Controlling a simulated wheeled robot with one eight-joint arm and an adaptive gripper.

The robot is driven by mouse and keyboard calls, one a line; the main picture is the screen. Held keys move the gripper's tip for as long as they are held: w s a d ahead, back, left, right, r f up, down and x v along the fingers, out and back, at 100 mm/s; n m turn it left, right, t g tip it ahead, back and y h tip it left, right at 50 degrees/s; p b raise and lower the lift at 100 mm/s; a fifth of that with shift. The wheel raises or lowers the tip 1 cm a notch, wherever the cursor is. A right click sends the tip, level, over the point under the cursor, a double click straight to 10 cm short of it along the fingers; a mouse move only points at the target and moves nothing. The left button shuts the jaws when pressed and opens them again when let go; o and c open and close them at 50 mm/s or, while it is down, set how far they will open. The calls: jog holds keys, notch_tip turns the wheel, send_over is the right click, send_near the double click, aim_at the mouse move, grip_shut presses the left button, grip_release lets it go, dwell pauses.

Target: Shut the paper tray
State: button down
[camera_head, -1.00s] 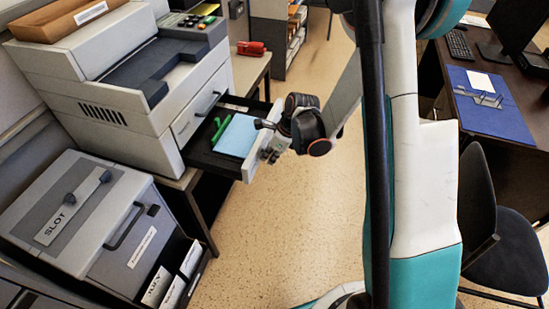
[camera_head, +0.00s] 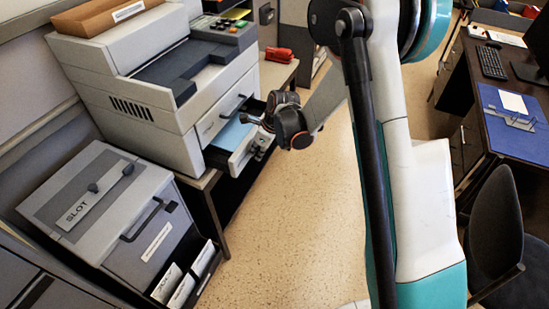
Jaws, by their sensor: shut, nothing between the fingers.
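The printer (camera_head: 160,95) stands on a table at the left. Its paper tray (camera_head: 243,157) sticks partly out of the printer's front, low down, with light blue paper (camera_head: 230,134) in it. My gripper (camera_head: 252,119) is shut and empty. It is at the outer end of the tray, its fingers pointing left over the tray's front edge. It hides part of the tray front, and I cannot tell whether it touches it.
A grey slot box (camera_head: 105,205) stands at the front left, with white-labelled holders beside it. A red object (camera_head: 279,55) lies on the table behind the printer. A desk (camera_head: 465,100) and a dark chair (camera_head: 500,235) are at the right. The floor between is clear.

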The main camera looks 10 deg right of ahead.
aim_at(239, 146)
jog(key=w+a, duration=0.1)
jog(key=a, duration=0.1)
jog(key=w+a, duration=0.3)
jog(key=shift+a, duration=0.3)
